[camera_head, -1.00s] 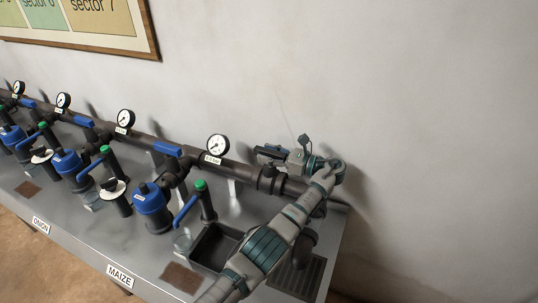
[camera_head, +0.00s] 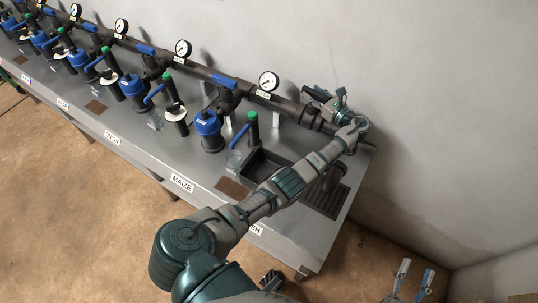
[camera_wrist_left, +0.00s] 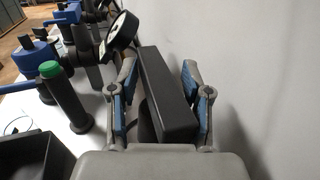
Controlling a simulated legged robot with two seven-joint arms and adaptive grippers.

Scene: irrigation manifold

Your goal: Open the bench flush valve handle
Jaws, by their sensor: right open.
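The dark flush valve handle (camera_head: 316,93) is at the right end of the bench pipe, partly hidden by my left gripper (camera_head: 328,97). In the left wrist view it shows as a black bar (camera_wrist_left: 168,95) between the two blue-padded fingers of the left gripper (camera_wrist_left: 163,98). The fingers are spread on either side of it. My right gripper (camera_head: 414,280) is at the bottom right over the floor, open and empty, apart from the bench.
A pressure gauge (camera_head: 269,81) stands on the pipe (camera_head: 282,103) left of the handle. A green-topped post (camera_head: 252,130) and blue filter (camera_head: 208,130) stand in front. The wall (camera_head: 440,100) is close behind. A dark basin (camera_head: 262,163) is set in the bench (camera_head: 285,225).

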